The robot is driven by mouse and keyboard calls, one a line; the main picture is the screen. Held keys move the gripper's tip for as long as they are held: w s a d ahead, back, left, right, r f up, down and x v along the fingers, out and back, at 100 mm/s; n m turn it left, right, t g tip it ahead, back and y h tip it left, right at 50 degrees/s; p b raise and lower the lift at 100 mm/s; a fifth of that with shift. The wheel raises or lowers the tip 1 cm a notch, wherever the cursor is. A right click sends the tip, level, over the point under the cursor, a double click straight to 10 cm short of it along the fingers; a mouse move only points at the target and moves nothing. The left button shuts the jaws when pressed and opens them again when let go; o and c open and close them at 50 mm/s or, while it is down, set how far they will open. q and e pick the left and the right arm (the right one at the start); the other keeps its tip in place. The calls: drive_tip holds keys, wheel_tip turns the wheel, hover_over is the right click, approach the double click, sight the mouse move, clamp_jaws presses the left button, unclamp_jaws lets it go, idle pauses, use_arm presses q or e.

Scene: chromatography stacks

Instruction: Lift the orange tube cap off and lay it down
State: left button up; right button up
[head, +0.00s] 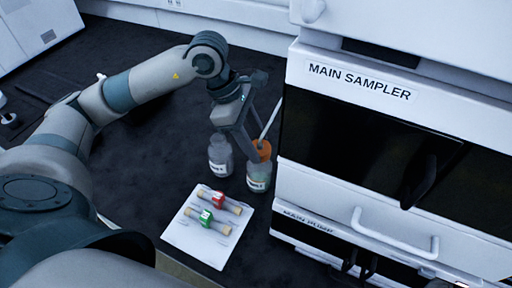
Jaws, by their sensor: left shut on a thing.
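The orange tube cap (264,148) is on or right at the top of a clear bottle (258,180) with a white label, beside the sampler cabinet. A thin pale tube (270,119) rises from the cap towards the upper right. My left gripper (257,152) points down from above and is shut on the orange cap; its fingers partly cover the cap. I cannot tell whether a gap separates the cap from the bottle's neck. My right gripper is not clearly in view.
A second clear bottle (220,158) stands just left of the capped one. The main sampler (360,128) stands close on the right. Dark bench (160,150) left of the bottles is clear.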

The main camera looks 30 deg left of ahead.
sight(256, 146)
use_arm(q)
wheel_tip(256, 146, up, 6)
drive_tip(key=shift+r+b, duration=0.1)
drive_tip(key=shift+b, duration=0.35)
drive_tip(key=shift+r, duration=0.75)
use_arm(e)
drive_tip(key=shift+s+d+f+g, duration=0.35)
drive_tip(key=shift+d+f+g, duration=0.1)
drive_tip(key=shift+d, duration=0.25)
drive_tip(key=shift+s, duration=0.15)
use_arm(q)
drive_tip(key=shift+r, duration=0.15)
use_arm(e)
drive_tip(key=shift+r, duration=0.1)
use_arm(q)
drive_tip(key=shift+r+p, duration=0.95)
drive_tip(key=shift+r, duration=0.9)
use_arm(e)
drive_tip(key=shift+a+r, duration=0.1)
drive_tip(key=shift+r, duration=0.8)
